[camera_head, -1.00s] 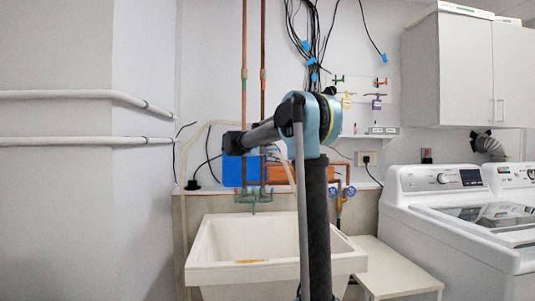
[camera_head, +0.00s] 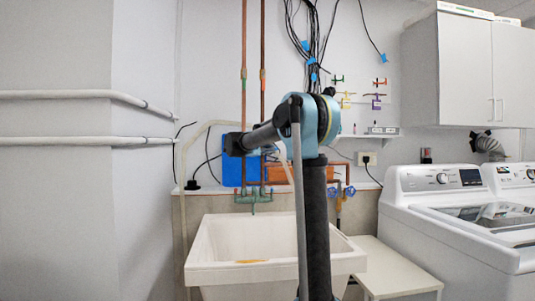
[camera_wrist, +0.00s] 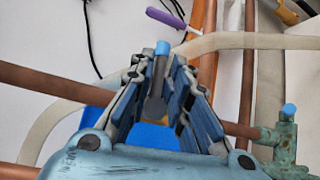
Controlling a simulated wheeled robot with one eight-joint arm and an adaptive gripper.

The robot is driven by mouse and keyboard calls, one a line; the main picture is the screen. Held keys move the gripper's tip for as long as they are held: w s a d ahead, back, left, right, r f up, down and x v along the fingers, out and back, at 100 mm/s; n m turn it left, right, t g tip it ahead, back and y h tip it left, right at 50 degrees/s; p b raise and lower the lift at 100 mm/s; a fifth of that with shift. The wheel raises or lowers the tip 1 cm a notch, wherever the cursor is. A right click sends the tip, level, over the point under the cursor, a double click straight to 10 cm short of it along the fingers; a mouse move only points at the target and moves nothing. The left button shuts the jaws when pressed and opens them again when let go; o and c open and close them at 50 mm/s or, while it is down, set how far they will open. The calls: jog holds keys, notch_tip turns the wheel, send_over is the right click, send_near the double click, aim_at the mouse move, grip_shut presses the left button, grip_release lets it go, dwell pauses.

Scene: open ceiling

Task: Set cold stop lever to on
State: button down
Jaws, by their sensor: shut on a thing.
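My gripper (camera_wrist: 160,72) shows in the wrist view with its two fingers closed around a grey lever with a blue tip (camera_wrist: 162,48). The tip sticks out between the fingertips. No marking on the lever can be read, so I cannot tell from the frames whether it is set on or off. A purple-handled lever (camera_wrist: 165,17) lies just beyond, apart from the fingers. In the head view my gripper is mostly hidden behind my arm, in front of the copper pipes (camera_head: 243,75) above the sink.
A white sink (camera_head: 230,235) stands below, with a white bench (camera_head: 390,270) and washer (camera_head: 455,225) to the right. A blue panel (camera_head: 232,172) is behind.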

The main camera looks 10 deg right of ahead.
jog(key=shift+a+r+n+t+h, duration=0.1)
jog(key=shift+r+n+t+h, duration=0.1)
jog(key=shift+n+t+h, duration=0.5)
jog(key=shift+a+r+n+t+h, duration=0.15)
jog(key=shift+n+t+h, duration=0.25)
jog(key=shift+n, duration=0.5)
jog(key=shift+d, duration=0.1)
jog(key=c, duration=1.7)
grip_release()
jog(key=shift+o, duration=0.2)
jog(key=v, duration=1.2)
